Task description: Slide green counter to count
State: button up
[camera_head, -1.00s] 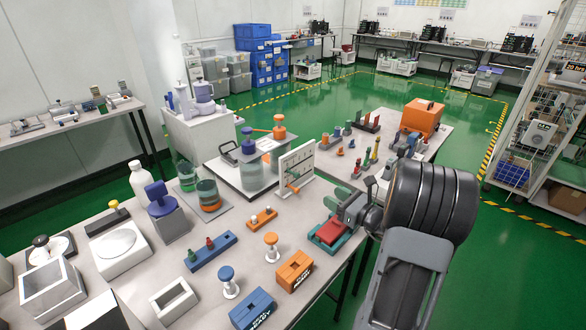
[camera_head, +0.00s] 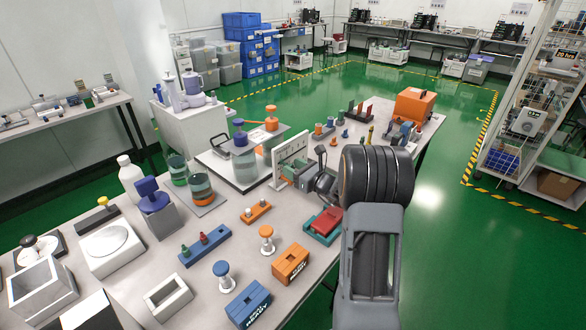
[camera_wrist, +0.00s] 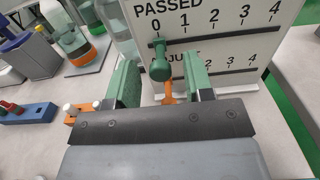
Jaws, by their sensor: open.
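A white upright counter board (camera_head: 291,148) stands on the table, and the wrist view shows its face (camera_wrist: 232,22) close up. Its top row reads PASSED with marks 0 to 4. The green counter (camera_wrist: 160,62) is a round knob below the 0 mark. An orange counter (camera_wrist: 168,88) is on the lower row, partly hidden by my gripper. My gripper (camera_wrist: 162,82) is open, with one green finger left and one right of the green counter in the picture; I cannot tell whether either touches it. In the head view my gripper (camera_head: 298,176) is at the board's front, hiding the counters.
A red and teal block (camera_head: 323,224) sits just in front of my wrist. An orange peg holder (camera_head: 256,211) and lidded jars (camera_head: 243,160) stand left of the board. Coloured testers and an orange box (camera_head: 414,105) are farther back.

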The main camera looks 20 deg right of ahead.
jog(key=shift+w+a, duration=0.1)
jog(key=shift+w, duration=0.15)
grip_shut()
dwell(0.4)
